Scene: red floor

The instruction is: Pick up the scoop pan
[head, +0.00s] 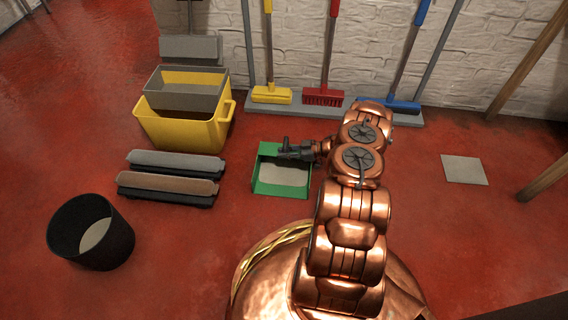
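The scoop pan (281,190) is a green, shallow, open-topped pan with a pale beige area inside. It lies on the red floor near the middle of the head view. My gripper (284,150) is over the far part of the pan, with its dark fingers pointing left. It hides some of the pan's far side and right edge. I cannot tell whether the fingers touch the pan or how far apart they are.
A yellow bucket (180,133) with a grey insert and two brush-like bars (168,186) lie left of the pan. A black bin (108,244) stands front left. Several brooms (323,97) line the back wall. A beige tile (464,169) lies right, with clear floor around.

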